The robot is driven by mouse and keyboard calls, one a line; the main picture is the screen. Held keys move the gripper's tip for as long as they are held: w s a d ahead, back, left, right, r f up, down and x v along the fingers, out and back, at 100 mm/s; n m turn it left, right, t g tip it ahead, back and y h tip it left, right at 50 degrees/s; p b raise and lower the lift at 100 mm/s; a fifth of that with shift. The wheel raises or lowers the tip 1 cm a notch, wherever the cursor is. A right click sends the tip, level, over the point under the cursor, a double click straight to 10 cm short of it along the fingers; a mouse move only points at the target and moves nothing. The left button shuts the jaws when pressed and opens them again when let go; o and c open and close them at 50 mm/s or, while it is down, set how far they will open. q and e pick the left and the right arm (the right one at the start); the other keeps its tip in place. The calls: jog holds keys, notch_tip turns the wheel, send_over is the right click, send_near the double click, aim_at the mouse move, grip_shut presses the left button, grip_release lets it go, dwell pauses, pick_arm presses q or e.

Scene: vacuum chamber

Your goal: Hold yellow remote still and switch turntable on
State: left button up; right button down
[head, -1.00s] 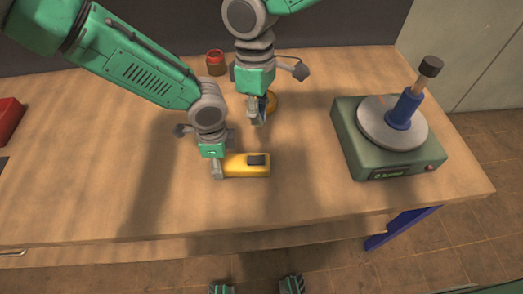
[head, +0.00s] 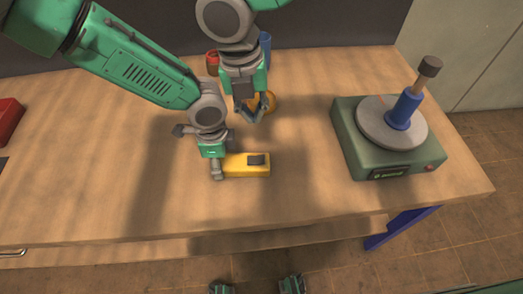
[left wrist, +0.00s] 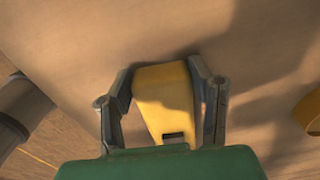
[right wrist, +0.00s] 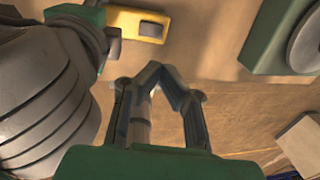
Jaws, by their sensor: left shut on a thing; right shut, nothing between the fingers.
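The yellow remote (head: 240,168) lies flat on the table, with a dark button block at its right end in the head view. My left gripper (head: 216,172) is shut on its left end; the left wrist view shows the yellow body (left wrist: 163,95) between both fingers. My right gripper (head: 250,118) is above the table behind the remote, its fingertips together and empty, also seen in the right wrist view (right wrist: 155,68). The remote also shows at the top of the right wrist view (right wrist: 140,24). The green turntable (head: 348,148) stands at the right, its grey disc carrying a blue cylinder (head: 404,108).
A red-brown jar (head: 212,62), a blue object (head: 265,42) and an orange round thing (head: 268,101) are near my right gripper at the back. A red box (head: 8,117) sits at the far left. The wooden table (head: 300,210) is clear between remote and turntable.

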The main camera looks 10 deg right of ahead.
aim_at(263, 158)
dwell(0.3)
jog(key=f, duration=0.4)
jog(key=d+f, duration=0.1)
jog(key=f, duration=0.9)
jog(key=shift+d, duration=0.35)
